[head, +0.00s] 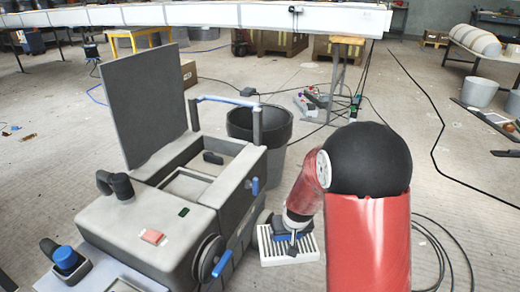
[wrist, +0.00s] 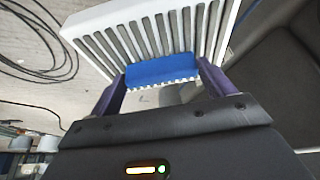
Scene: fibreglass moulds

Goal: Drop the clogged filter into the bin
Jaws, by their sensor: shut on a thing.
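The filter is a flat panel with a white frame and grey pleats (head: 271,249); it also shows at the top of the wrist view (wrist: 92,22). My gripper (head: 291,238) is shut on the filter's blue tab (wrist: 160,73), one finger at each side of it. The filter hangs in front of the grey machine's right side. A dark grey round bin (head: 284,126) stands on the floor behind the machine. Its opening faces up, and the machine hides part of its left side. The filter is apart from the bin, nearer to me.
The grey machine (head: 160,210) has its lid (head: 143,100) raised and an open compartment at the top. Black cables (head: 440,250) lie on the floor at the right. A long white bench (head: 290,18) crosses the back. Floor right of the bin is mostly clear.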

